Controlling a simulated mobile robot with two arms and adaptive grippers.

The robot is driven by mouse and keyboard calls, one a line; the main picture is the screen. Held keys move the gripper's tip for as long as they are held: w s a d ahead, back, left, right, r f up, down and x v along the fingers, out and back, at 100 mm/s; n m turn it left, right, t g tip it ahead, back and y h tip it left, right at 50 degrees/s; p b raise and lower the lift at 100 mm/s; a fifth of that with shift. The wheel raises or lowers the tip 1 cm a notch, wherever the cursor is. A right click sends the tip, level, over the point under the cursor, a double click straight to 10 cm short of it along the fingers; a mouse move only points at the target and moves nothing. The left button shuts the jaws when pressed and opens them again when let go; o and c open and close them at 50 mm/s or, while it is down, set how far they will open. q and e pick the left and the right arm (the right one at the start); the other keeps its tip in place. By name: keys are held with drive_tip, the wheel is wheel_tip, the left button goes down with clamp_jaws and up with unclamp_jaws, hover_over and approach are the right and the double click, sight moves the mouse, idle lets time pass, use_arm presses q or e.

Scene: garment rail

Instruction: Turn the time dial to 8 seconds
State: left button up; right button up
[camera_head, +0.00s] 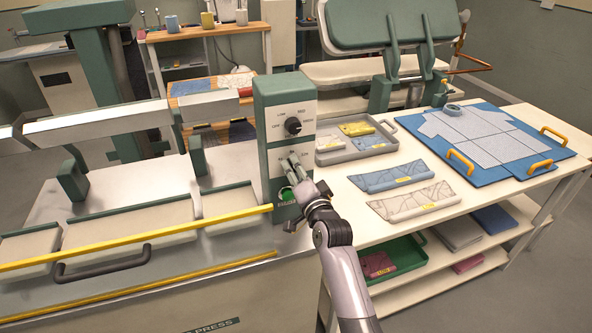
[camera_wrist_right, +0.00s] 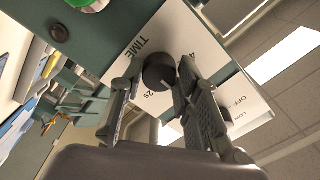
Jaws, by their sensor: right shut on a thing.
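The time dial (camera_wrist_right: 158,74) is a round black knob on the white panel (camera_wrist_right: 125,42) in the right wrist view. The word TIME is printed beside it, with part of a "4" and "2s" readable near its edge. My right gripper (camera_wrist_right: 161,66) is shut on the dial, one finger on each side. In the head view my right gripper (camera_head: 291,163) is at the lower half of the control box (camera_head: 266,120) and hides most of the time dial. My left gripper is not in view.
A second black dial (camera_head: 293,126) with LOW, MED and OFF labels sits above the time dial. A green button (camera_head: 287,194) is just below my right gripper. The yellow bar (camera_head: 150,236) runs along the press front. The table at right holds a grey tray (camera_head: 345,155) and folded cloths (camera_head: 391,177).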

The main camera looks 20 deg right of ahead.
drive_tip(key=o, duration=1.2)
drive_tip(key=shift+c, duration=0.2)
drive_tip(key=shift+s, duration=0.1)
drive_tip(key=s, duration=1.1)
drive_tip(key=shift+s+d, duration=0.2)
drive_tip(key=shift+s, duration=0.2)
